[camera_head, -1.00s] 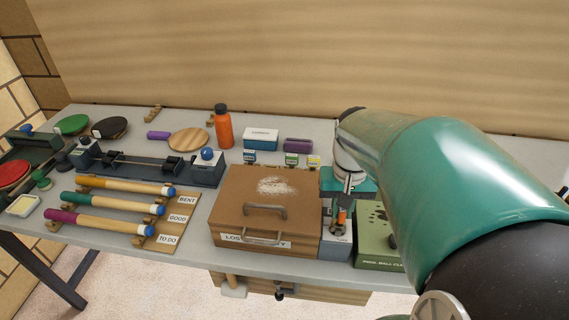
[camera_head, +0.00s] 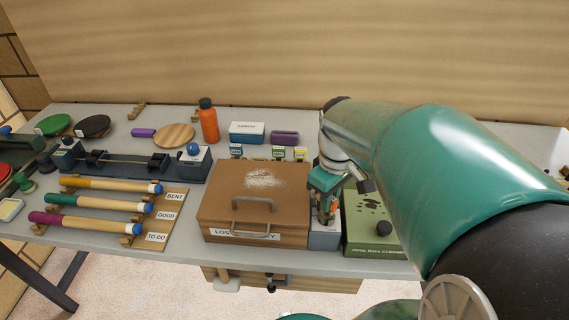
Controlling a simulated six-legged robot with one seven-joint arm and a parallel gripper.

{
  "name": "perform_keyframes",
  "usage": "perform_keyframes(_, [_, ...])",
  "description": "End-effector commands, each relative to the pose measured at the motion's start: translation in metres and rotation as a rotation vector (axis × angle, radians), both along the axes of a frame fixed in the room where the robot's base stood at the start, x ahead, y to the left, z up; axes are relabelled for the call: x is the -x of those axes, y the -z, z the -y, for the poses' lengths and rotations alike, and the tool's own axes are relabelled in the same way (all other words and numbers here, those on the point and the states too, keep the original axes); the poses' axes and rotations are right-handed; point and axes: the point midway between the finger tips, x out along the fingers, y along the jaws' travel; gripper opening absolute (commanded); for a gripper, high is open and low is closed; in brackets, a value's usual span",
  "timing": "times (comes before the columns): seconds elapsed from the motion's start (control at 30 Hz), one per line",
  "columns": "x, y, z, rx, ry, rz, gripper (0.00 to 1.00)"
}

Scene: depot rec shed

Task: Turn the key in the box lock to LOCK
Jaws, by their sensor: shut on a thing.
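A small grey box (camera_head: 324,238) stands at the front of the bench, between a brown case and a green box. An orange key (camera_head: 323,212) shows small at the top of the grey box. My gripper (camera_head: 325,207) points down over it, shut on the orange key. The fingers and the teal gripper body cover most of the key and the top of the grey box. The lock face and any LOCK marking cannot be read from here, so I cannot tell the key's angle.
The brown lost-property case (camera_head: 255,200), with a handle, is close on the left. The green ball-cleaner box (camera_head: 370,232) is close on the right. Small labelled blocks (camera_head: 279,152) stand behind. An orange bottle (camera_head: 208,122) and cue-like sticks (camera_head: 105,205) are further left.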

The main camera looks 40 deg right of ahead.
Motion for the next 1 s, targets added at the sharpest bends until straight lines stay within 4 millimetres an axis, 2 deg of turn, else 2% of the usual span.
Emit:
perform_keyframes(0.37, [-0.0003, 0.0002, -0.0004, 0.000, -0.065, 0.000, 0.00])
perform_keyframes(0.7, [-0.0002, 0.0001, -0.0005, 0.000, -0.441, 0.000, 0.00])
perform_keyframes(1.0, [0.0000, 0.0002, -0.0003, -0.001, -0.468, 0.000, 0.00])
